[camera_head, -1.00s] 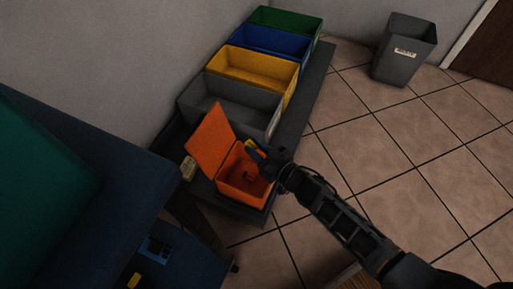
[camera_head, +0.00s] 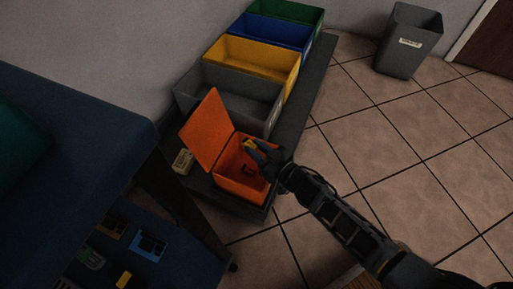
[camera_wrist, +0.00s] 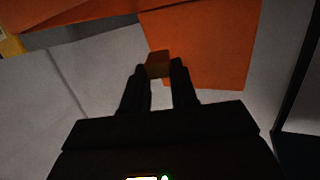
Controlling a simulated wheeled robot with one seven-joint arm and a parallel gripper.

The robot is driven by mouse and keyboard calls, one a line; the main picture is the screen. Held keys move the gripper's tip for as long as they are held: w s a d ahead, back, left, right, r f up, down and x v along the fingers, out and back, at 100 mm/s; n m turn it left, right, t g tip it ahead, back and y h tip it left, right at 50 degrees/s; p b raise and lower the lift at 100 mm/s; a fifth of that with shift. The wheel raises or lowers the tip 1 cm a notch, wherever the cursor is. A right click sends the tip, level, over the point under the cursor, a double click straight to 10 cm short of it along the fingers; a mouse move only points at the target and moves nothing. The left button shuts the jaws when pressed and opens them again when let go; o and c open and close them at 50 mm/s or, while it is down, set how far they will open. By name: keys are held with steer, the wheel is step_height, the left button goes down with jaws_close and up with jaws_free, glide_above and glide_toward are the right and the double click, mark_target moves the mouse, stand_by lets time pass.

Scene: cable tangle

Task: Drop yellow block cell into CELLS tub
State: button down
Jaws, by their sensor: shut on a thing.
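My gripper (camera_head: 258,150) is shut on a small yellow block cell (camera_head: 248,145) and holds it at the orange tub with a raised lid (camera_head: 208,130). In the head view the block shows at the fingertips, over the tub's opening. In the wrist view the block (camera_wrist: 158,64) is dark yellow-orange between the two fingertips, with orange tub surface (camera_wrist: 205,45) behind it. A dark item (camera_head: 248,168) lies inside the orange tub. No CELLS label is readable in these views.
Open grey (camera_head: 228,98), yellow (camera_head: 255,58), blue (camera_head: 268,32) and green (camera_head: 290,12) bins stand in a row behind the tub. A small pale labelled box (camera_head: 183,160) sits left of it. A grey waste bin (camera_head: 408,42) stands far right on open tiled floor.

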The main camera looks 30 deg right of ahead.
steer(key=c, duration=0.8)
jaws_free()
steer(key=p+v, duration=0.2)
steer(key=v, duration=0.5)
steer(key=shift+s+p, duration=0.3)
steer(key=shift+s, duration=0.1)
steer(key=shift+d, duration=0.2)
